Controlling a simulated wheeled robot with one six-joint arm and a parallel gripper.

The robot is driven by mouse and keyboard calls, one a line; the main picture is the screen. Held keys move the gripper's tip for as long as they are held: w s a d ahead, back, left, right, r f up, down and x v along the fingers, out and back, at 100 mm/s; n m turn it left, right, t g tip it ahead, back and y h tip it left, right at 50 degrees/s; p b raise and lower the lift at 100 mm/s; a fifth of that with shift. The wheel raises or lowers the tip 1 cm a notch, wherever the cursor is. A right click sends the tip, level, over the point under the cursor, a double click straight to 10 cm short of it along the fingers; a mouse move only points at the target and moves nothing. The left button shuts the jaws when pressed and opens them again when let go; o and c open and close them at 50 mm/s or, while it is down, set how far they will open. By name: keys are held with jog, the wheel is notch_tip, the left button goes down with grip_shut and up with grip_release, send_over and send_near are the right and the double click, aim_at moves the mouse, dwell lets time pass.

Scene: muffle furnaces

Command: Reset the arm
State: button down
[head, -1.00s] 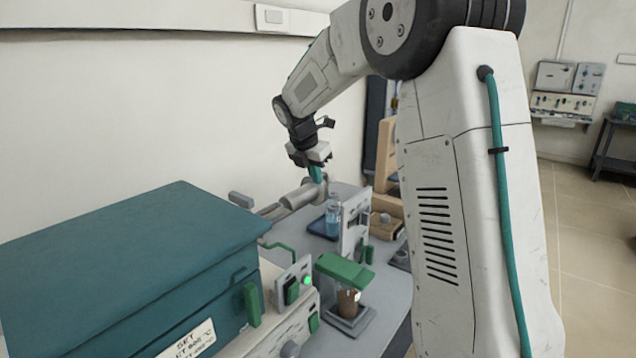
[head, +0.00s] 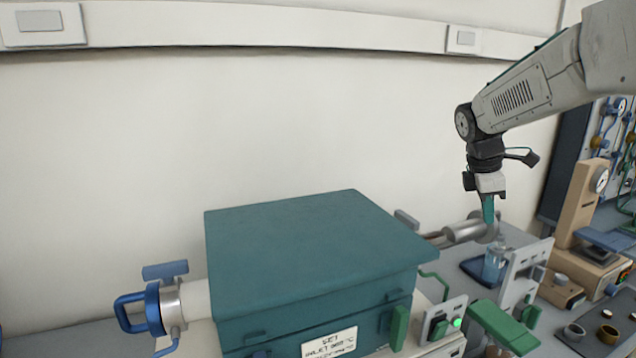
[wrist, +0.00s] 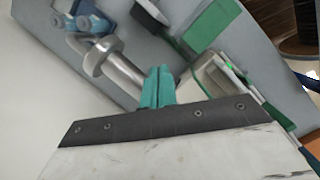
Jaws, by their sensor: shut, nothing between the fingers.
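My gripper (head: 488,212) hangs pointing down at the right of the head view, at the end of my grey arm. Its teal fingers are together with nothing between them. In the head view the fingertips overlap the metal tube end (head: 468,231) behind the teal furnace; I cannot tell whether they touch it. The wrist view shows the closed teal fingers (wrist: 158,88) beside the metal tube (wrist: 122,72).
A teal furnace (head: 310,245) with a set-temperature label stands in the middle. A blue-handled flange (head: 152,308) is at its left end. A blue bottle (head: 495,262), a green-topped device (head: 503,327) and a tan instrument (head: 582,205) crowd the bench at right.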

jog(key=s+a+m+y, duration=0.1)
jog(key=s+a+m, duration=0.3)
jog(key=s, duration=0.7)
jog(key=s+a+f+m+y, duration=0.1)
jog(key=s+a+m, duration=0.3)
jog(key=s, duration=0.8)
jog(key=s+a+m+t+y, duration=0.1)
jog(key=s+a+m, duration=0.3)
jog(key=s, duration=0.7)
jog(key=m, duration=0.2)
jog(key=shift+s+f+m, duration=0.3)
jog(key=shift+s+f, duration=0.05)
jog(key=shift+f, duration=0.05)
